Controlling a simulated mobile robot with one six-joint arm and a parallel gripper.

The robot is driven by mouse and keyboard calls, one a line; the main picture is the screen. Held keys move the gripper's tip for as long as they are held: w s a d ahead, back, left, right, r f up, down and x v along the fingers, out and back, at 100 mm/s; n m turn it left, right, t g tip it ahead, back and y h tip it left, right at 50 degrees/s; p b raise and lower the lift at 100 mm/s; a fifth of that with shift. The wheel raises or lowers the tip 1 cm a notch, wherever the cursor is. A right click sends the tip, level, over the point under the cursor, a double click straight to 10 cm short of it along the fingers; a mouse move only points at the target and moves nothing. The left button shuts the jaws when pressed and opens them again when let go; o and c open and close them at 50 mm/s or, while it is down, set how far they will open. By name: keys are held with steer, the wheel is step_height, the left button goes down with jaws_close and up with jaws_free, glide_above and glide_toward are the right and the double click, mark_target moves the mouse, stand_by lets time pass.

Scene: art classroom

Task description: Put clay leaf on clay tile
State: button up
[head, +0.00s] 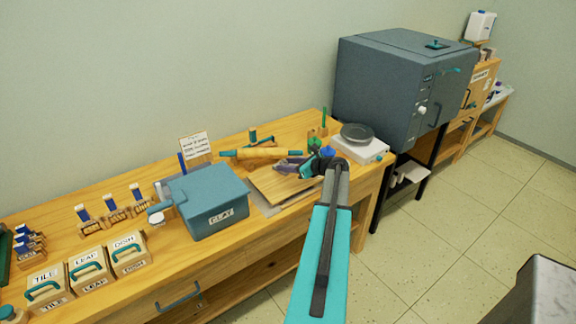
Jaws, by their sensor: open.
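My gripper (287,165) is in the head view over the wooden board (268,185) on the workbench, its fingers pointing left. The fingers are small and partly overlap each other in this view, but they look apart. I cannot make out anything between them. No clay leaf or clay tile can be told apart on the board; my gripper and arm cover part of it. Boxes labelled TILE (46,286), LEAF (90,268) and DISH (128,252) stand at the bench's front left.
A blue-grey CLAY bin (207,202) stands left of the board. A rolling pin (262,153) lies behind it. A white scale (366,149) with a dark pan is at the right end. Wooden stamps (115,213) stand behind the boxes. A grey kiln (400,85) stands beyond the bench.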

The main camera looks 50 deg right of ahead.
steer(key=shift+r, duration=0.1)
steer(key=b+v, duration=0.2)
steer(key=v, duration=1)
steer(key=shift+r, duration=0.1)
stand_by(0.5)
